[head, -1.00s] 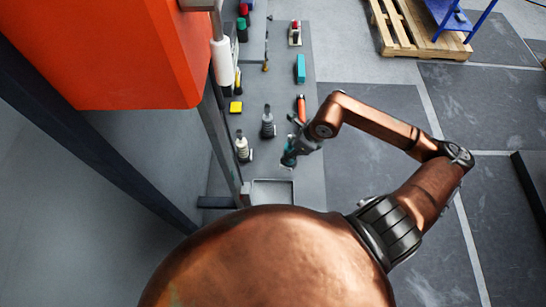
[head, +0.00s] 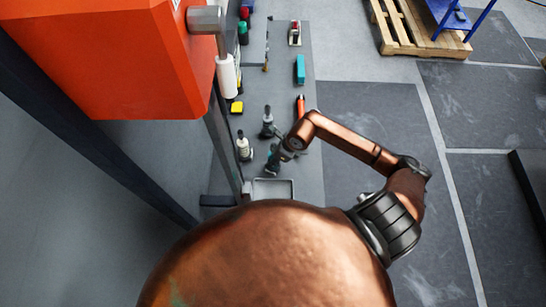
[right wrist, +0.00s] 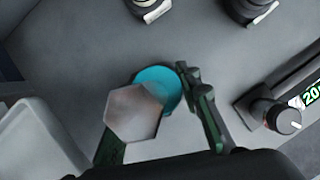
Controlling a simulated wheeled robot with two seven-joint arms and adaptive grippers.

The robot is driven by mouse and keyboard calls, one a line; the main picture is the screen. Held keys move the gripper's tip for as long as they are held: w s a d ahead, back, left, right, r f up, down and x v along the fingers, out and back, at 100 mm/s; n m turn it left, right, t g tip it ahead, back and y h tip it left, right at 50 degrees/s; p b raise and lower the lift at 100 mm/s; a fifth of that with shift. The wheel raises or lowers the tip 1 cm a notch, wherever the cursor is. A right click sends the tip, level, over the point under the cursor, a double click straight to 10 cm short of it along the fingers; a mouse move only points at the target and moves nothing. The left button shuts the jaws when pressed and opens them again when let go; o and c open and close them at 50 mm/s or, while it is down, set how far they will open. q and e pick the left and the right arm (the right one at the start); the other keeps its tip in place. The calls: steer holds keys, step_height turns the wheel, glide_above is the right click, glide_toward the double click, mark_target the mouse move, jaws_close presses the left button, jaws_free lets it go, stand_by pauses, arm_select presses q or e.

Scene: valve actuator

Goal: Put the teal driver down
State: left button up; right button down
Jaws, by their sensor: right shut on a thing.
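The teal driver (right wrist: 160,82) is held upright or nearly so in my right gripper (right wrist: 155,110). In the right wrist view its grey hexagonal end faces the camera, with the round teal body behind it and a finger on either side. In the head view the driver (head: 272,160) is small and partly hidden by my right gripper (head: 279,156), over the near part of the grey bench (head: 310,170). Whether its lower end touches the bench is not clear. My left gripper is not in view.
A shallow grey tray (head: 273,190) lies just nearer. A white-topped tool (head: 243,147) and a dark-topped one (head: 267,122) stand to the left and beyond. An orange-and-black tool (head: 300,105), teal box (head: 300,69) and yellow block (head: 236,107) lie farther off. An orange housing (head: 120,60) overhangs the left.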

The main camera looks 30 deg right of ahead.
steer(key=shift+w, duration=0.1)
steer(key=c, duration=1.9)
jaws_free()
steer(key=shift+f, duration=0.15)
steer(key=o, duration=0.5)
steer(key=shift+r, duration=0.2)
steer(key=b+v, duration=0.2)
steer(key=v, duration=1)
steer(key=shift+b, duration=0.4)
